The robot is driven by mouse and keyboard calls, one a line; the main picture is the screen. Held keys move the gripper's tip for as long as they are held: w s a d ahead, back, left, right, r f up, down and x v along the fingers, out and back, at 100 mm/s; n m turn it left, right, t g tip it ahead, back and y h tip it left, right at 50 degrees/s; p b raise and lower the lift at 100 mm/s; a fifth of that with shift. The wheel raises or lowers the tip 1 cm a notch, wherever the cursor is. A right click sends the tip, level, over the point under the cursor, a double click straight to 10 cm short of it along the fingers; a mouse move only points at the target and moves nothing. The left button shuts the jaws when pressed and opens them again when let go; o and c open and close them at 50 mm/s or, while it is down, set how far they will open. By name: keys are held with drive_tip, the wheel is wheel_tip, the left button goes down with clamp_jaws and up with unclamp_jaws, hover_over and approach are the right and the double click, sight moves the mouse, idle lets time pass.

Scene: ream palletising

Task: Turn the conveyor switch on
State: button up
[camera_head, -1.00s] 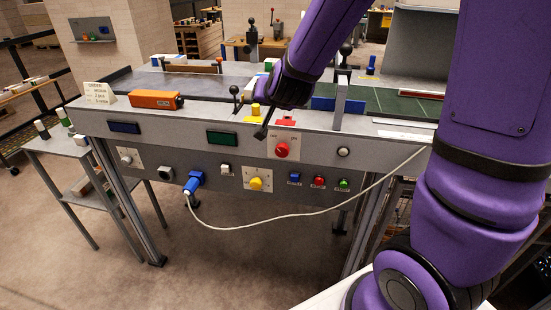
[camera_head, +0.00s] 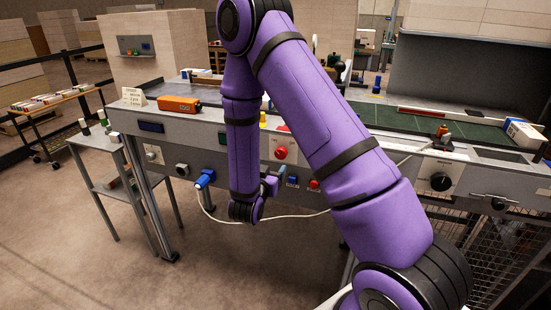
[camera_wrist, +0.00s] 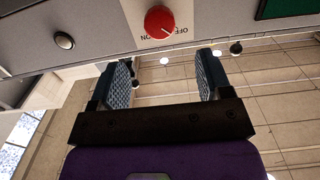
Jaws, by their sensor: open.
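A red rotary switch (camera_head: 281,153) sits on a white plate on the front panel of the conveyor bench. In the wrist view the red switch (camera_wrist: 160,22) appears upside down at the top, with OFF and ON printed beside it. Its pale mark seems to point toward OFF. My gripper (camera_wrist: 165,80) is open and empty, its two fingers apart from the switch.
A black knob (camera_head: 441,181) is farther right. An orange box (camera_head: 180,104) lies on the bench top. The floor in front is clear.

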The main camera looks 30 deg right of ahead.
sight(280, 155)
drive_tip(key=x, duration=1)
drive_tip(key=shift+w+d, duration=0.1)
drive_tip(key=shift+d, duration=0.1)
drive_tip(key=shift+c, duration=0.5)
drive_tip(key=c, duration=0.8)
